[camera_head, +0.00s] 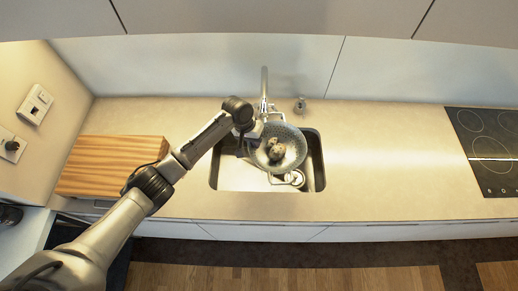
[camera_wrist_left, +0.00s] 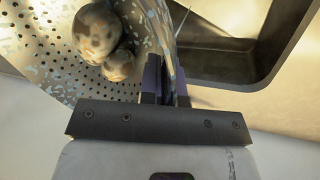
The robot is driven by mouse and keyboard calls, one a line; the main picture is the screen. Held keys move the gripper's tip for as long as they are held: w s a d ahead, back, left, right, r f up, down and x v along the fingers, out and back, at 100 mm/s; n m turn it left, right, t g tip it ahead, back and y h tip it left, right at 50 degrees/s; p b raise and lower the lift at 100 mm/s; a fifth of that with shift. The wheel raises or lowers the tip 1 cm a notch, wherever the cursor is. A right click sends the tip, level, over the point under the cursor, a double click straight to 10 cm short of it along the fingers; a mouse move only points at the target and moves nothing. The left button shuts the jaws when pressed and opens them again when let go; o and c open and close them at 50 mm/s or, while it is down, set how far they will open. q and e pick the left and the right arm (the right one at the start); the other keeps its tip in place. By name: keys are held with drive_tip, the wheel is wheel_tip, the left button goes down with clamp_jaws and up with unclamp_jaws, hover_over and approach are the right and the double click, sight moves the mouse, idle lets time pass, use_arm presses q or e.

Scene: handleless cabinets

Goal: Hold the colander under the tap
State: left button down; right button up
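The speckled, perforated colander (camera_head: 294,142) is over the sink (camera_head: 318,165), just in front of the tap (camera_head: 264,88). It holds some brown mottled round items (camera_head: 276,150). My left gripper (camera_head: 257,142) is at the colander's left side. In the left wrist view, its fingers (camera_wrist_left: 166,88) are closed around the colander's wall (camera_wrist_left: 38,62), and the mottled items (camera_wrist_left: 98,32) lie inside. Whether the tap's spout is directly above the colander is hard to tell; no water shows. My right gripper is not in view.
A wooden board or block (camera_head: 108,165) lies on the left counter. A black hob (camera_head: 488,150) is at the right. A small item (camera_head: 300,105) stands behind the sink. The counter (camera_head: 390,160) between sink and hob is clear. Upper cabinets (camera_head: 270,18) overhang the back.

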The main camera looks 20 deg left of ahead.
use_arm(q)
drive_tip(key=w+a+f+b, duration=0.1)
drive_tip(key=w+a+b, duration=0.3)
drive_tip(key=a+b, duration=0.1)
drive_tip(key=shift+w+a+f, duration=0.15)
drive_tip(key=shift+a, duration=0.55)
idle(0.4)
drive_tip(key=shift+w+d, duration=0.1)
drive_tip(key=shift+w, duration=0.15)
drive_tip(key=shift+w+d, duration=0.2)
drive_tip(key=shift+w, duration=0.05)
idle(0.3)
